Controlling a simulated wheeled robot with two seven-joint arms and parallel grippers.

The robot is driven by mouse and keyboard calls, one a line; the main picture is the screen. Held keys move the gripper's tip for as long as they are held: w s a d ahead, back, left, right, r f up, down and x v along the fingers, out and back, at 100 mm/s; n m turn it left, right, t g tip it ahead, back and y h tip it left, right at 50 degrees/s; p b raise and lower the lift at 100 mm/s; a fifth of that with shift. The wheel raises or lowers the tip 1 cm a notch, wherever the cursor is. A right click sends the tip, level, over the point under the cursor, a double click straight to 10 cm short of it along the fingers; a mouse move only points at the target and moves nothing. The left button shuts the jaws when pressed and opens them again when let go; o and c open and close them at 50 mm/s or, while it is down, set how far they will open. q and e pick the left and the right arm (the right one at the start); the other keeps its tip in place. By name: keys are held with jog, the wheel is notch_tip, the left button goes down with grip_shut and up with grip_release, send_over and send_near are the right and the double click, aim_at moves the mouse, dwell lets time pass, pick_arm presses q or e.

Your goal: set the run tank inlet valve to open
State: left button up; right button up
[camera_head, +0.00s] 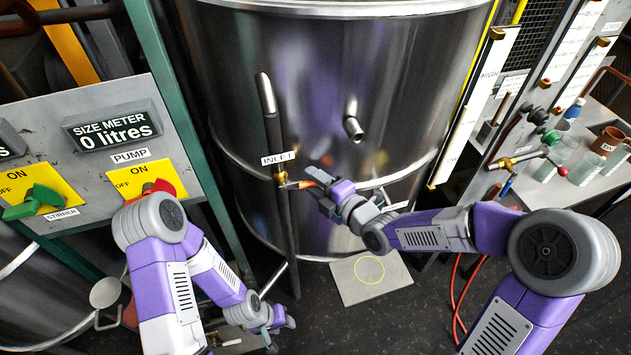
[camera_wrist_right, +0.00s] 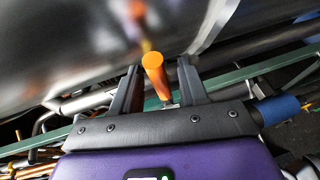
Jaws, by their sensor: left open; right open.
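The inlet valve (camera_head: 282,179) sits on the dark vertical pipe in front of the large steel tank, just below the INLET label (camera_head: 278,158). Its lever has an orange grip (camera_head: 304,184) that sticks out to the right, roughly level. My right gripper (camera_head: 314,188) is open at the lever. In the right wrist view, the orange grip (camera_wrist_right: 155,76) stands between the two spread fingers (camera_wrist_right: 158,92), with a gap on each side. My left gripper (camera_head: 281,336) hangs low over the floor, open and away from the valve.
The steel tank (camera_head: 330,90) fills the middle, with a short spout (camera_head: 352,127). A control panel (camera_head: 90,150) with stirrer and pump switches and a size meter (camera_head: 112,127) reading 0 litres is at left. A bench (camera_head: 560,190) with bottles stands at right. A floor plate (camera_head: 368,278) lies below.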

jog(key=shift+a, duration=0.1)
grip_shut()
dwell(0.4)
